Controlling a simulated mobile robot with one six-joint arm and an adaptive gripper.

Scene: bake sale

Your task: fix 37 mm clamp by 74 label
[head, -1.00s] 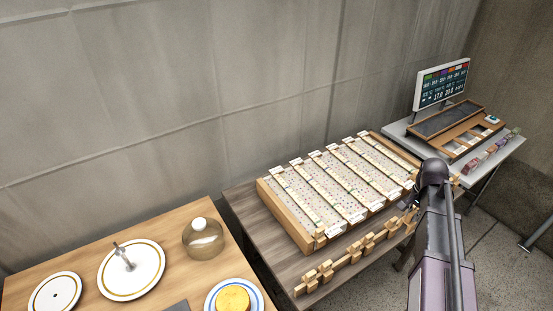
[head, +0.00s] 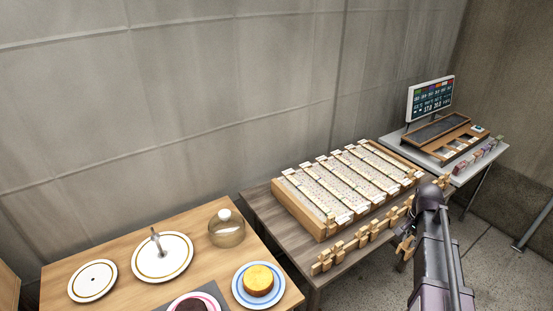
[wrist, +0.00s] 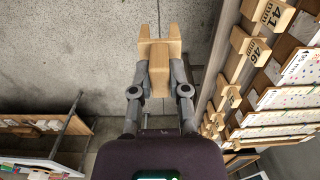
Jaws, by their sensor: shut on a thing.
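My gripper (wrist: 159,88) is shut on a wooden clamp (wrist: 160,55), a pale block with two prongs pointing up in the wrist view. No size mark is readable on it. It is held over bare floor, left of the table edge and apart from it. In the head view my gripper (head: 407,243) is small beside my dark arm, off the table's front edge. The board (head: 304,222) carries several speckled strips with white labels (wrist: 288,97). I cannot make out a 74 label.
Several wooden clamps (head: 349,246) line the table's front edge; ones marked 41 mm (wrist: 270,13) and 46 (wrist: 250,50) show in the wrist view. A side table with a screen (head: 431,97) stands right. A cake table (head: 125,257) stands left. Floor ahead is free.

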